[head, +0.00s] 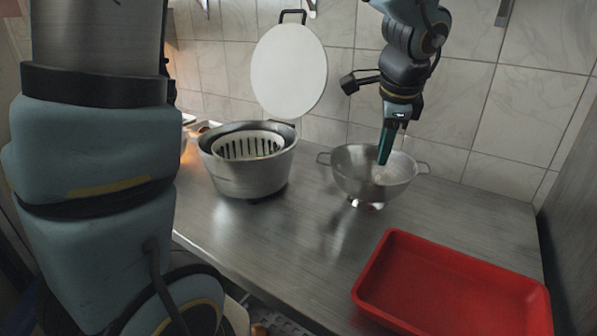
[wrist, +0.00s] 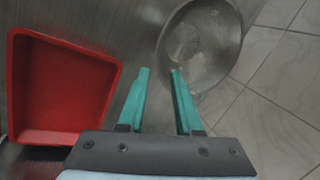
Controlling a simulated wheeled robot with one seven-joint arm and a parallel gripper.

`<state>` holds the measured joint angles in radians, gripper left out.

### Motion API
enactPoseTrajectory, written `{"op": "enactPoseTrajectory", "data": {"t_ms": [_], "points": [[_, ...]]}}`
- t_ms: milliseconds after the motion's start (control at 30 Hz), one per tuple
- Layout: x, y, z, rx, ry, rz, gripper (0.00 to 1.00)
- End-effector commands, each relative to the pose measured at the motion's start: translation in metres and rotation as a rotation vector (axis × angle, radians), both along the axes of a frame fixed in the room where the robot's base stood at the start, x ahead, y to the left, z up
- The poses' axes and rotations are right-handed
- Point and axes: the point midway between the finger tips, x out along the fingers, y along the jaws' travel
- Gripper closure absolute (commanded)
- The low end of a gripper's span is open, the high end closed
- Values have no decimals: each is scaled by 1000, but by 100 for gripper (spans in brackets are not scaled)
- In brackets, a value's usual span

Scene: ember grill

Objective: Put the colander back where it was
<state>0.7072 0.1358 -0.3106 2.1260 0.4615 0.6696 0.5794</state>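The colander (head: 362,190) is a shiny metal bowl with two side loop handles and a small foot. It stands upright on the steel counter, right of the pot. In the wrist view the colander (wrist: 205,45) is at the top, right of centre, and looks empty apart from reflections. My gripper (head: 384,162) points down at the colander, its teal fingers overlapping the bowl in the head view. In the wrist view my gripper (wrist: 160,71) is open with nothing held. Its fingertips appear either side of the colander's rim; contact cannot be told.
A metal pot (head: 250,178) with a white slotted insert (head: 240,147) stands left of the colander. A round white lid-like disc (head: 289,72) is upright behind it. A red tray (head: 450,290) lies front right, also in the wrist view (wrist: 60,85). The counter between is clear; a tiled wall is behind.

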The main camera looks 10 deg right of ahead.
Motion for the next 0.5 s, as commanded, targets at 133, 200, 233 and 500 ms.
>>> {"op": "enactPoseTrajectory", "data": {"t_ms": [133, 200, 233, 500], "points": [[8, 15, -5, -11, 17, 69, 67], [18, 39, -13, -28, 43, 182, 67], [23, 53, -17, -40, 58, 249, 67], [41, 215, -63, -214, 195, 1094, 67]]}}
